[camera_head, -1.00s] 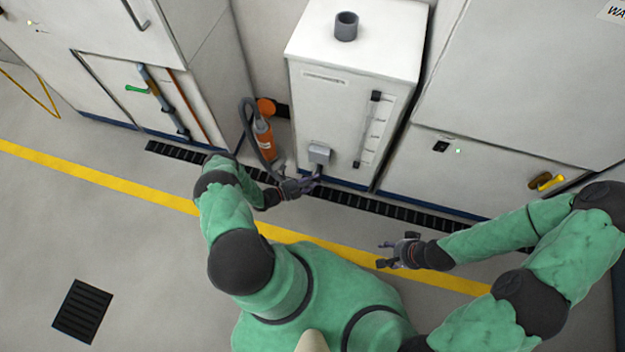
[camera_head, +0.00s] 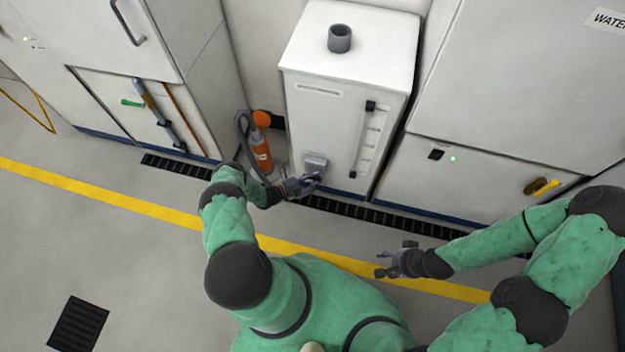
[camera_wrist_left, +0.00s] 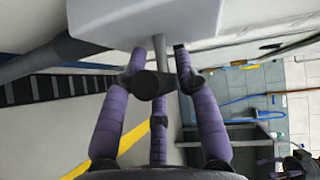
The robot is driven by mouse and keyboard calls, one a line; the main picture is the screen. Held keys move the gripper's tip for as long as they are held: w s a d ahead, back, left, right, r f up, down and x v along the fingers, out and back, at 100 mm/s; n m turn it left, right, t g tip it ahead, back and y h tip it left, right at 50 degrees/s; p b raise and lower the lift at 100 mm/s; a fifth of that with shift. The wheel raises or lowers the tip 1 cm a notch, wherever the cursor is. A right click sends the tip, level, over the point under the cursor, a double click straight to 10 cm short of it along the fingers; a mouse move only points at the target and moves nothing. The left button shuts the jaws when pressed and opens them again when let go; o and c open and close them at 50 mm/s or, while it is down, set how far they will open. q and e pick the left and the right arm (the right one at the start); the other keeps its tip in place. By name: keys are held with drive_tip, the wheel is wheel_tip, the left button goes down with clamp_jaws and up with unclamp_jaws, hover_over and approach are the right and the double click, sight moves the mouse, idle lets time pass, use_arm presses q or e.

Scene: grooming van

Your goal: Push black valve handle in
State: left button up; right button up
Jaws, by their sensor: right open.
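The black valve handle (camera_wrist_left: 152,85) shows in the left wrist view at the end of a grey stem, below a pale box (camera_wrist_left: 150,18). My left gripper (camera_wrist_left: 158,62) has its purple fingers around the handle, one on each side and a third below; whether they press on it is unclear. In the head view, my left gripper (camera_head: 312,181) is just below the small grey box (camera_head: 315,162) on the white cabinet (camera_head: 338,125); the handle is hidden there. My right gripper (camera_head: 384,264) is open and empty over the floor.
An orange cylinder (camera_head: 262,152) with a dark hose stands left of the white cabinet. A dark floor grate (camera_head: 405,221) runs along the cabinet fronts. A yellow handle (camera_head: 546,187) is on the right cabinet.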

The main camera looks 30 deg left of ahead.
use_arm(q)
drive_tip(key=shift+o, duration=0.9)
drive_tip(key=shift+w, duration=0.15)
